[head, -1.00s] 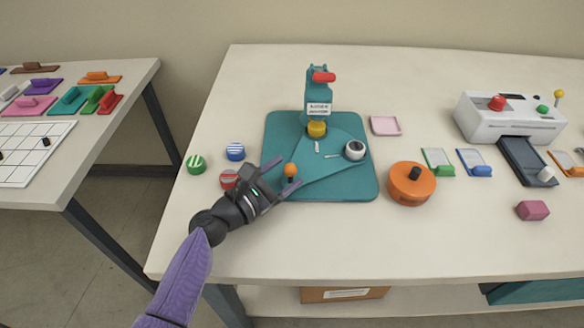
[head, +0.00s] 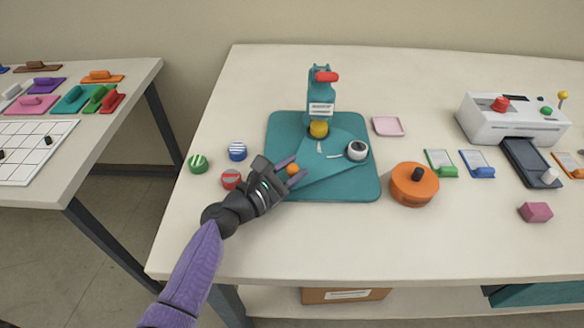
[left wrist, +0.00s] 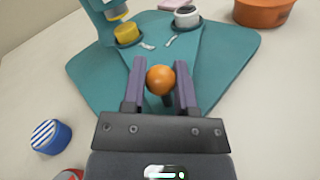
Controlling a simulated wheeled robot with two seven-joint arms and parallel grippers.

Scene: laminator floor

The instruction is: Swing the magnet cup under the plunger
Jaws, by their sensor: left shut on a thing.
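A teal badge press (head: 320,95) with a red handle stands on a teal base (head: 345,192). Its teal swing plate (head: 318,170) carries a yellow cup (head: 318,129) below the plunger and a white cup with a dark centre (head: 357,150) out to the right. I cannot read which one is the magnet cup. An orange knob (head: 293,169) rises from the plate's near corner. My left gripper (head: 295,171) is shut on this knob; in the left wrist view the knob (left wrist: 161,79) sits between the two purple fingers. My right gripper is not in view.
Blue (head: 237,151), green (head: 198,163) and red (head: 231,179) striped round pieces lie left of the base, the red one close to my gripper. A pink tray (head: 388,127) and an orange round container (head: 413,184) stand to the right. The table's front is clear.

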